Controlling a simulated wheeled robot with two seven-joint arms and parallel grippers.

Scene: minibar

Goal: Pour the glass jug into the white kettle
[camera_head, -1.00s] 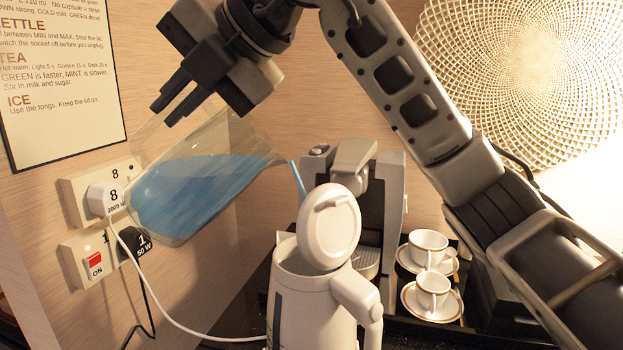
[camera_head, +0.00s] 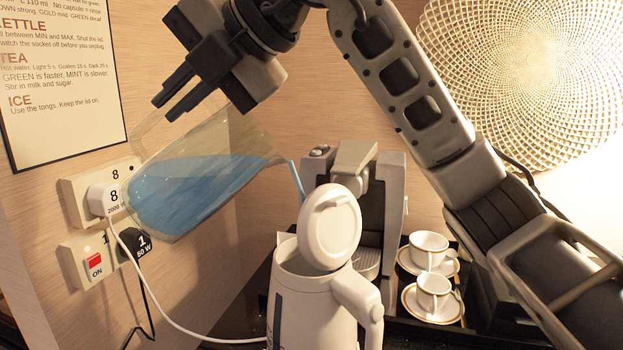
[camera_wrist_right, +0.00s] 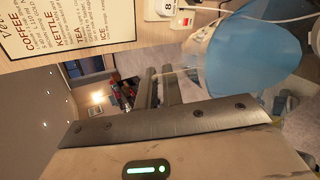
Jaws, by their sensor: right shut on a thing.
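The clear glass jug (camera_head: 205,175) holds blue liquid and is tilted with its spout to the right, above and left of the kettle. A thin blue stream (camera_head: 297,180) runs from the spout down behind the raised lid. The white kettle (camera_head: 305,300) stands upright with its lid (camera_head: 330,228) open. The lid hides where the stream lands. My right gripper (camera_head: 178,104) is shut on the jug at its upper left side. In the right wrist view the jug (camera_wrist_right: 245,60) with its blue liquid shows beyond the fingers (camera_wrist_right: 160,85). My left gripper is not in view.
A coffee machine (camera_head: 390,205) stands behind the kettle. Two white cups (camera_head: 428,248) on saucers sit on a dark tray at the right. Wall sockets (camera_head: 85,255) with plugs are at the left. A white cord (camera_head: 180,328) runs to the kettle.

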